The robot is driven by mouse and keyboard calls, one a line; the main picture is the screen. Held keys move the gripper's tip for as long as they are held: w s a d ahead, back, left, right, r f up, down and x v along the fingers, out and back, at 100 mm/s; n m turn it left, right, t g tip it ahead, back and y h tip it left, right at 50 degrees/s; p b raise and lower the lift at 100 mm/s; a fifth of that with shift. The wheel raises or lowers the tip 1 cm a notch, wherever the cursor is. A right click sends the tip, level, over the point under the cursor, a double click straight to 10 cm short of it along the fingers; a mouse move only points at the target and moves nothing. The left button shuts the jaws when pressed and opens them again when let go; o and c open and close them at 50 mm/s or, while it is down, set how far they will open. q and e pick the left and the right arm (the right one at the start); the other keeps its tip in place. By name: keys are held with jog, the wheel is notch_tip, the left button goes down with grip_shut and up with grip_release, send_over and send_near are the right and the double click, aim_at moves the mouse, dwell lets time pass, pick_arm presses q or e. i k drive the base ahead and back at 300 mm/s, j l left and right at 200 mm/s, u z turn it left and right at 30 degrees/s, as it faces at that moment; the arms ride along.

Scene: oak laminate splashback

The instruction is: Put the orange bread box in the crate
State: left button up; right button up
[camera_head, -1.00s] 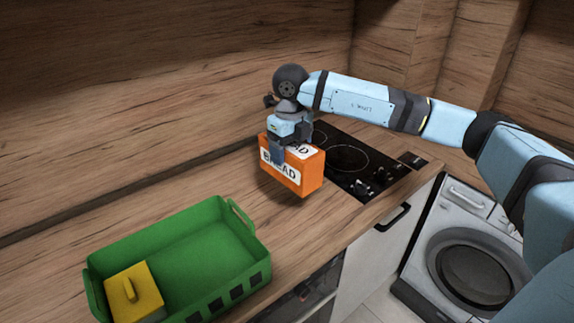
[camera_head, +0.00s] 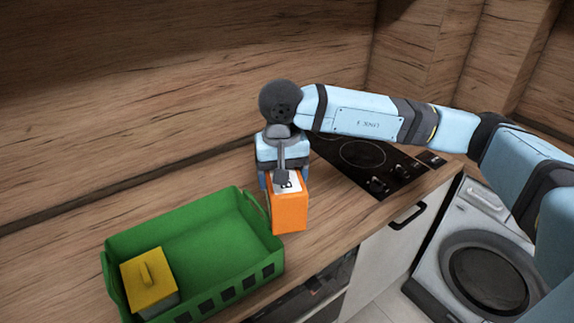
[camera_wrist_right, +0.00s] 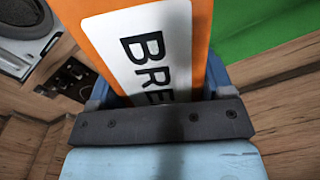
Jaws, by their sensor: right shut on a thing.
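The orange bread box (camera_head: 289,212) with a white label is held in my right gripper (camera_head: 282,180), just right of the crate's right end in the head view. In the right wrist view the bread box (camera_wrist_right: 198,30) sits between the fingers of my right gripper (camera_wrist_right: 155,98), its label reading "BRE". The green crate (camera_head: 212,238) stands on the counter at the lower left. It also shows as a green patch in the wrist view (camera_wrist_right: 255,25). I cannot tell the exact gap between box and crate. My left gripper is not in view.
A yellow lidded box (camera_head: 148,280) stands in the crate's left end; the crate's right part is empty. A black hob (camera_head: 360,160) lies behind the arm on the wooden counter (camera_head: 325,235). A washing machine (camera_head: 480,265) stands at the lower right.

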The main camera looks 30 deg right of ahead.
aim_at(231, 252)
jog(key=u, duration=0.8)
jog(key=l+u, duration=0.3)
jog(key=k+l+u, duration=0.15)
jog(key=u, duration=0.15)
jog(key=k+l, duration=0.1)
jog(key=l, duration=0.3)
jog(key=k+l, duration=0.15)
jog(key=l, duration=0.3)
